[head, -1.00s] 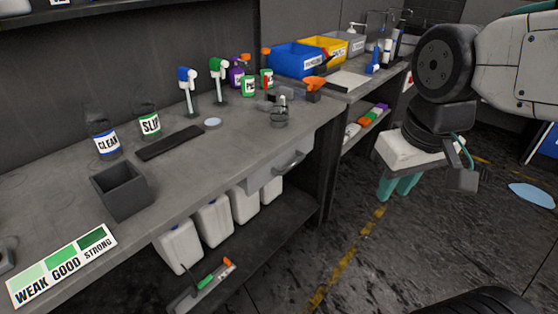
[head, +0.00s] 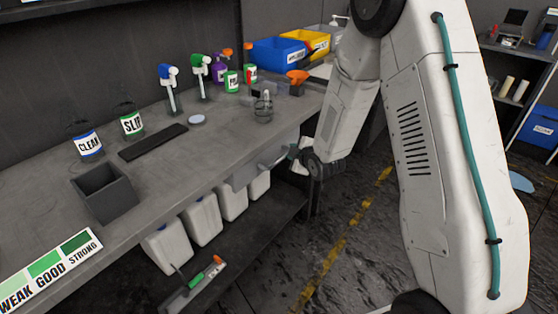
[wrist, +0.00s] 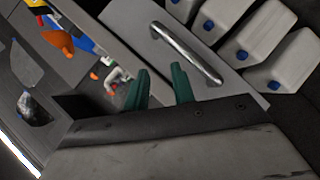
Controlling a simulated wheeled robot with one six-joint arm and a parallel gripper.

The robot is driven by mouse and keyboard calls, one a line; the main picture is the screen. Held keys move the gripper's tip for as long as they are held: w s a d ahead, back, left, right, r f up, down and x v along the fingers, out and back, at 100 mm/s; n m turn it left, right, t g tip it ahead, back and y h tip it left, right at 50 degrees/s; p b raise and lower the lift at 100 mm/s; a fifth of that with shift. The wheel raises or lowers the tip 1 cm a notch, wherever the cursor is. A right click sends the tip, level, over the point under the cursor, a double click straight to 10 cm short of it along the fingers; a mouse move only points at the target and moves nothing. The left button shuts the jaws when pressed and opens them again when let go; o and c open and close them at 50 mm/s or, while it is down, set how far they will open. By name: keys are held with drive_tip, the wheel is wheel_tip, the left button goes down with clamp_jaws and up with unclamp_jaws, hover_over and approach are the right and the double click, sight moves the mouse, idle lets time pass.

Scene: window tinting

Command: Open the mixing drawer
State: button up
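The mixing drawer (head: 245,175) is a grey front under the bench top and looks shut. Its metal bar handle (wrist: 187,53) crosses the drawer front (wrist: 205,75) in the wrist view; in the head view the handle is partly hidden by my arm's end. My gripper (wrist: 160,82) has two teal fingers standing apart with nothing between them. The fingertips point toward the drawer front, just short of the handle in the picture. I cannot tell whether they touch anything.
The bench top (head: 215,145) holds spray bottles, a dark square bin (head: 105,192), and blue (head: 280,55) and yellow bins. Several white jugs (head: 203,218) stand on the shelf below the drawer. Open floor (head: 350,235) with a yellow line lies right of the bench.

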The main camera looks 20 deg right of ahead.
sight(279, 158)
wheel_tip(279, 158, down, 8)
drive_tip(key=s+a+n+t+y, duration=0.1)
drive_tip(key=a+n+t+y, duration=0.15)
drive_tip(key=n+t, duration=0.4)
drive_tip(key=x, duration=0.6)
drive_tip(key=shift+w+d+r, duration=0.1)
drive_tip(key=shift+w+r, duration=0.1)
drive_tip(key=shift+r, duration=0.1)
clamp_jaws()
